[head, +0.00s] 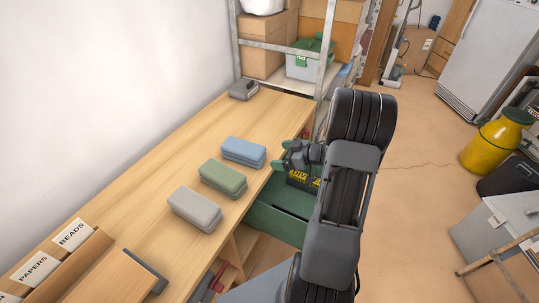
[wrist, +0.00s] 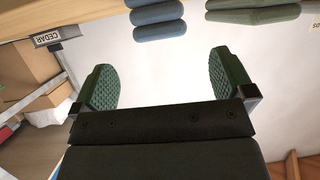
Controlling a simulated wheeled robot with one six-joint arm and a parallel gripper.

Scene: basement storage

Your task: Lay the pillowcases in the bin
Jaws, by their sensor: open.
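Three folded cloth bundles, apparently the pillowcases, lie in a row on the wooden table: a grey one (head: 195,208), a green one (head: 222,178) and a blue one (head: 243,152). The blue bundle (wrist: 158,18) and the green bundle (wrist: 250,18) also show at the top of the wrist view. My gripper (head: 283,155) is open and empty, just right of the blue bundle by the table edge. Its green fingers (wrist: 165,82) stand wide apart in the wrist view. A dark green open bin (head: 275,222) stands beside the table, partly hidden by my arm.
A dark grey block (head: 243,90) sits at the table's far end; the wrist view shows a CEDAR label (wrist: 47,37). Wooden boxes labelled PAPERS (head: 35,268) and BEADS (head: 72,235) stand near left. A metal shelf (head: 280,48) rises behind. Floor at right is partly clear.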

